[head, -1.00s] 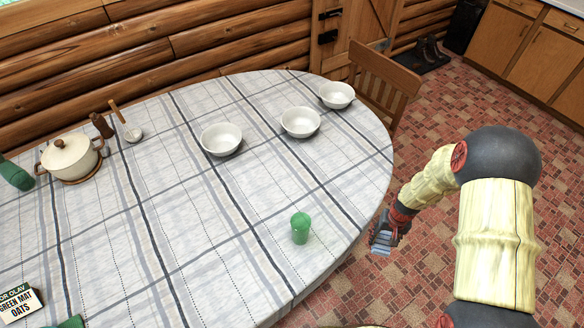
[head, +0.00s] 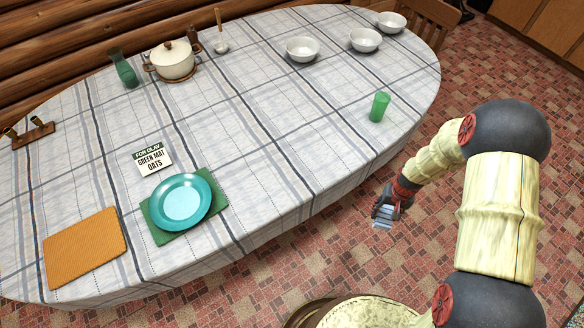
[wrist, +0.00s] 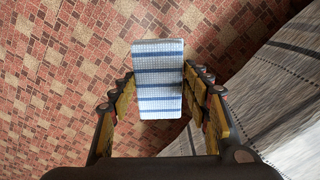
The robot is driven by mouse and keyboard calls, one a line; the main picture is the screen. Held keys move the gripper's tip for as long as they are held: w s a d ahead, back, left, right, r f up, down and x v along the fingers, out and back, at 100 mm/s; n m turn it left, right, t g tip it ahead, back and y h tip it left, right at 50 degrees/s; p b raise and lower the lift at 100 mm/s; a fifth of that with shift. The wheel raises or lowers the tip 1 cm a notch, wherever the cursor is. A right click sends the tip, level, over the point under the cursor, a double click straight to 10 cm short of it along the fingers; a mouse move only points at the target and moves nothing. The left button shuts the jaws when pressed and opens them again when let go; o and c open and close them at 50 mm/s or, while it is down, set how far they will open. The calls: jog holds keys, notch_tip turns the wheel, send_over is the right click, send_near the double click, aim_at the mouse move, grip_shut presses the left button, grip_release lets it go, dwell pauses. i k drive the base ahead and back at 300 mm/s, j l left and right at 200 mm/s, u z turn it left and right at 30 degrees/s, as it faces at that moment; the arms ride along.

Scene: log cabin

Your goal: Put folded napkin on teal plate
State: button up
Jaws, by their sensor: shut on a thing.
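The folded napkin (wrist: 158,75) is white with blue stripes and sits between my gripper's fingers in the wrist view, over the floor. My gripper (head: 385,212) is shut on it, beside the table's right front edge in the head view. The napkin (head: 383,224) shows there as a small pale end below the fingers. The teal plate (head: 182,202) lies on a green mat (head: 155,231) near the table's front edge, left of my gripper. The plate's middle is bare.
A green cup (head: 379,107), a white pot (head: 173,60), a green vase (head: 124,70) and white bowls (head: 303,49) stand farther back.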

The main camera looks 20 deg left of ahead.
aim_at(181, 203)
jog(key=k+j+u, duration=0.15)
jog(key=u, duration=0.25)
jog(key=k+j+u, duration=0.25)
jog(key=u, duration=0.15)
jog(key=k+j+u, duration=0.2)
jog(key=j+u, duration=0.2)
jog(key=l, duration=0.05)
